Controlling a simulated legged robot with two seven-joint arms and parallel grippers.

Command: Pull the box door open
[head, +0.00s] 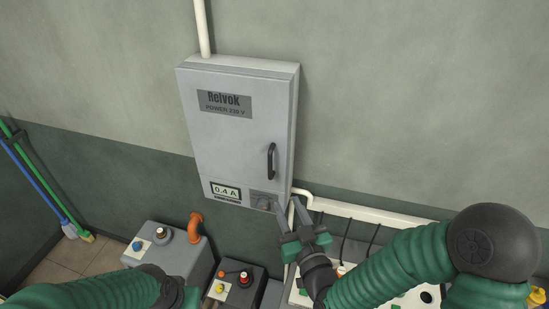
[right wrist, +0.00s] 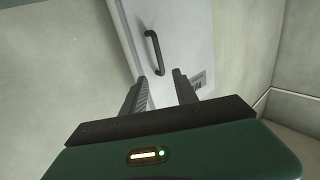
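The grey power box (head: 228,130) is mounted on the wall in the head view, and its door looks closed. A black bar handle (head: 271,161) sits on the right side of the door; it also shows in the right wrist view (right wrist: 154,52). My right gripper (head: 288,212) is below the handle, near the box's lower right corner. In the right wrist view its two fingers (right wrist: 160,88) are apart with nothing between them, and the handle lies beyond the fingertips. My left arm shows at the lower left of the head view, but its gripper fingers cannot be made out.
A grey unit (head: 172,252) with an orange pipe and a dark unit (head: 240,284) with knobs stand below the box. A white panel (head: 400,297) is partly behind my right arm. Green and blue poles lean at the far left.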

